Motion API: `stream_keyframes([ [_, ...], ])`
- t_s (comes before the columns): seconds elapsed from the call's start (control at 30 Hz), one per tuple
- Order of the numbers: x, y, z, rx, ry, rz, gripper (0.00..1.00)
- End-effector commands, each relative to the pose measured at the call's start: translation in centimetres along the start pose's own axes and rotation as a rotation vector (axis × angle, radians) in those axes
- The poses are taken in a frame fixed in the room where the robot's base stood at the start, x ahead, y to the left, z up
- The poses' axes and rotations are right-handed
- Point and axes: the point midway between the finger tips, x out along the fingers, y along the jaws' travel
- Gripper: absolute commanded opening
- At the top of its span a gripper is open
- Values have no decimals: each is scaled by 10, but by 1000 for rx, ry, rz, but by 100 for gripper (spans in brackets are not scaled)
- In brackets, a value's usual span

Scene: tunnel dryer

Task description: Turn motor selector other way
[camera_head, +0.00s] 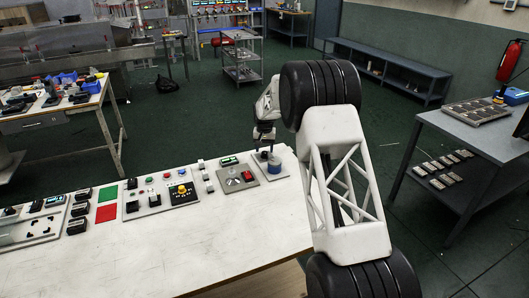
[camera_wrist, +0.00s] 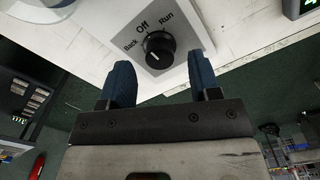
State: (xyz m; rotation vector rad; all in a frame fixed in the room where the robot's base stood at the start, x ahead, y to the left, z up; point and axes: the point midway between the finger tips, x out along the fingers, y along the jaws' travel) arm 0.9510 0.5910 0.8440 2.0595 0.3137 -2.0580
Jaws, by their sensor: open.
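The motor selector is a black round knob (camera_wrist: 158,49) on a light grey plate (camera_wrist: 188,20), labelled Back, Off and Run. It is in the upper middle of the wrist view. A pale mark on the knob is too small to read its setting surely. My gripper (camera_wrist: 159,64) is open, its two blue fingers apart on the left and right of the knob and slightly below it in the picture. I cannot tell whether they touch it. In the head view, my gripper (camera_head: 270,157) is at the right end of the white bench and hides the knob.
The white bench (camera_head: 200,245) carries a row of panels. A grey plate with a red button (camera_head: 239,179) stands just left of my gripper. A grey table (camera_head: 470,135) stands at the right and a wooden-topped table (camera_head: 75,105) at the left. The bench front is clear.

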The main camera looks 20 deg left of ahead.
Motion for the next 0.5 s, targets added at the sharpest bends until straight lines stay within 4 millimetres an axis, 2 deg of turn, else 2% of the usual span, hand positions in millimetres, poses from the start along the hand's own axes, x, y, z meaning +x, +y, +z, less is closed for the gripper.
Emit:
stream_keyframes([
  [0.2,16,0,0,0,-1,0,57],
  [0.5,20,0,0,0,0,0,57],
])
